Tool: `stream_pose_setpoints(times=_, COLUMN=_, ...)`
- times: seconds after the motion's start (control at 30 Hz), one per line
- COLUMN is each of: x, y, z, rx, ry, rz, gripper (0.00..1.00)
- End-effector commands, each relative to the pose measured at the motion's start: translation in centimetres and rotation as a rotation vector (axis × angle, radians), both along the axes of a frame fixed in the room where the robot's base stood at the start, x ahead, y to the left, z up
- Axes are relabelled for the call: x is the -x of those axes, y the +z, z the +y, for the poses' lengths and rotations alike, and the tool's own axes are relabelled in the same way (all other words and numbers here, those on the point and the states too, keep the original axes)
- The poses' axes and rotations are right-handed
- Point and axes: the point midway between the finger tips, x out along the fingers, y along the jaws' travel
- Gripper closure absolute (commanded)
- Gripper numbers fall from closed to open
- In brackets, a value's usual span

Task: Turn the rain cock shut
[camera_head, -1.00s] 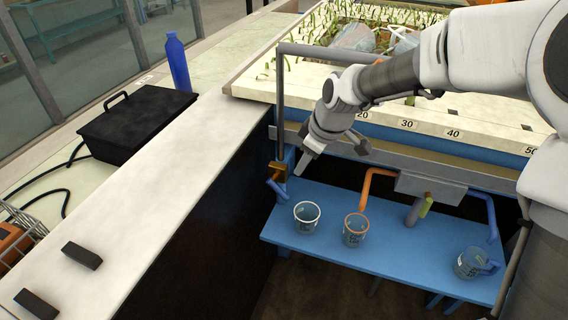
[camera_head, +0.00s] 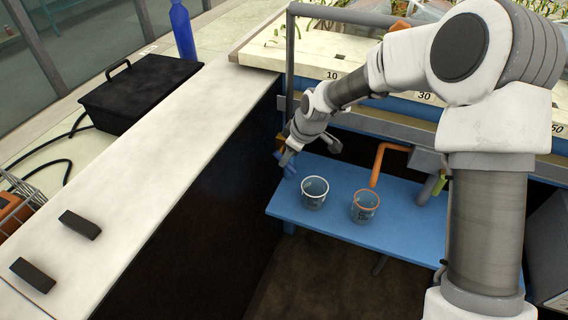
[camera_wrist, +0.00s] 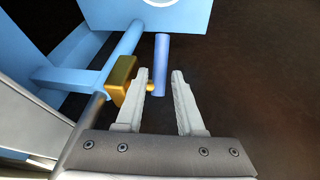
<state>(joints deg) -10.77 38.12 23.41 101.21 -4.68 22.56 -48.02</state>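The rain cock shows in the wrist view as a brass body (camera_wrist: 122,78) on a grey-blue pipe, with a blue lever (camera_wrist: 160,62) beside it. In the head view its brass (camera_head: 280,141) and lever (camera_head: 279,155) are mostly hidden behind my wrist. My gripper (camera_wrist: 164,80) is open, and the lever's near end appears between its fingertips. The left finger lies close beside the brass body; there is a gap on the right. I cannot tell whether either finger touches the lever. In the head view my gripper (camera_head: 287,161) points down and left at the cock.
A blue shelf (camera_head: 335,210) stands below, with a white-rimmed beaker (camera_head: 314,194) and an orange-rimmed beaker (camera_head: 364,207). An orange pipe (camera_head: 376,165) hangs above the latter. A grey upright pipe (camera_head: 290,70) rises by the cock. The white-topped wall (camera_head: 150,180) is on the left.

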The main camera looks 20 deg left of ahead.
Motion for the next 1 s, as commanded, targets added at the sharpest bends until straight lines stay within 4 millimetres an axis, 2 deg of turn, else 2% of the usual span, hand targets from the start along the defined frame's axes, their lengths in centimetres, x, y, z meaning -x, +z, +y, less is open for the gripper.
stream_pose_setpoints(times=0.1, x=-0.4, y=-2.0, z=0.7, rx=0.001, ry=0.001, rz=0.001, gripper=0.63)
stream_pose_setpoints(times=0.23, x=-0.7, y=-3.2, z=1.2, rx=0.0, ry=0.002, rz=0.0, gripper=0.63)
stream_pose_setpoints(times=0.63, x=-0.8, y=-3.7, z=1.4, rx=0.0, ry=0.001, rz=0.0, gripper=0.63)
stream_pose_setpoints(times=0.83, x=-0.8, y=-3.7, z=1.4, rx=0.0, ry=0.001, rz=0.0, gripper=0.99)
stream_pose_setpoints(times=1.0, x=-0.8, y=-3.7, z=1.4, rx=0.0, ry=0.001, rz=0.0, gripper=1.0)
